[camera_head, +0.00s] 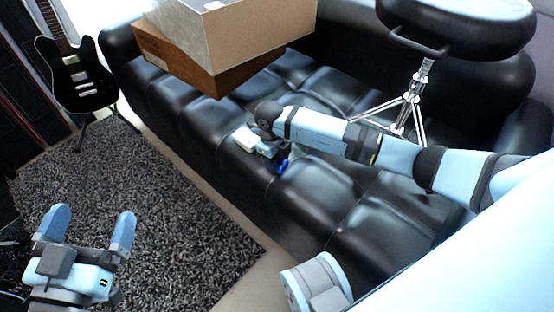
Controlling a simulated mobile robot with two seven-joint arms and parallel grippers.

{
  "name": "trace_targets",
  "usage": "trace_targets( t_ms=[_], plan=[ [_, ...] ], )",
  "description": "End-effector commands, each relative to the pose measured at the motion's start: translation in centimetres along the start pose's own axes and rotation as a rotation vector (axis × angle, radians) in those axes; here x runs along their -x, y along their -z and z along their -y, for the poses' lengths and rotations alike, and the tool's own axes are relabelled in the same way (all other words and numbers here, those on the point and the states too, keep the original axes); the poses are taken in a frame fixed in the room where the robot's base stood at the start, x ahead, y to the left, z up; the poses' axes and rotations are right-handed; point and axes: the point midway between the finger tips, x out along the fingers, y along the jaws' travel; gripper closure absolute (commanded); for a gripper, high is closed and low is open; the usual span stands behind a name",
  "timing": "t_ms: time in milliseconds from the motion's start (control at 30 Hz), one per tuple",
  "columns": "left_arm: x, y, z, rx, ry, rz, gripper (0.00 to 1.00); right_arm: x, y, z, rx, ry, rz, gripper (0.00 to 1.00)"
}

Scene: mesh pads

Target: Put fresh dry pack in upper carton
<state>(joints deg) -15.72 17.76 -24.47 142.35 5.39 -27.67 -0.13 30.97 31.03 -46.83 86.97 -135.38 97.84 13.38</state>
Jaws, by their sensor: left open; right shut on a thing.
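The upper carton (245,38) is light cardboard and rests on a darker brown lower carton (178,62) on the black sofa. Its top is cut off by the frame edge, and I cannot see its inside well. My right gripper (281,166) points down over the sofa seat, in front of and below the cartons. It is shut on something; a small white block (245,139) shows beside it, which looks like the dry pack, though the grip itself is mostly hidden. My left gripper (90,226) is open and empty above the rug at lower left.
The black sofa (340,205) fills the middle. A drum stool (460,28) with chrome legs stands on it at the right, close behind my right arm. A black guitar (78,75) stands at the left. The grey rug (150,215) is clear.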

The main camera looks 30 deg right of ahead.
Motion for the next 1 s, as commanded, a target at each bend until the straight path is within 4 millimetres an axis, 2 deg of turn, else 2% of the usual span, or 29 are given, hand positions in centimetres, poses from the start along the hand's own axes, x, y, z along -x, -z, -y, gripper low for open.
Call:
trace_targets(
  t_ms=[167,200,300,733,800,867,1000],
  plan=[
    [0.1,-0.2,0.0,-0.006,-0.001,0.001,0.0,-0.4,-0.1,0.0,0.0,0.0,0.0,0.77],
    [0.1,-0.2,0.1,-0.009,-0.001,0.001,0.0,-0.5,-0.1,0.0,0.0,0.0,0.0,0.52],
    [0.1,-0.2,0.1,-0.008,-0.001,0.003,0.0,-0.4,-0.1,0.0,0.0,0.0,0.0,0.29],
    [0.2,-0.9,0.0,-0.018,0.006,-0.002,0.0,-0.5,-0.1,-0.1,0.0,-0.002,0.002,0.28],
    [-0.1,0.6,0.2,-0.012,-0.001,-0.003,0.0,1.7,0.0,0.1,0.001,0.001,0.003,0.28],
    [0.0,1.2,0.1,0.02,-0.003,0.009,0.0,3.1,0.0,0.0,0.001,0.002,0.002,0.28],
    [0.9,0.3,-1.6,0.192,-0.004,0.107,0.0,6.4,0.0,-0.6,0.001,0.002,0.002,0.28]
  ],
)
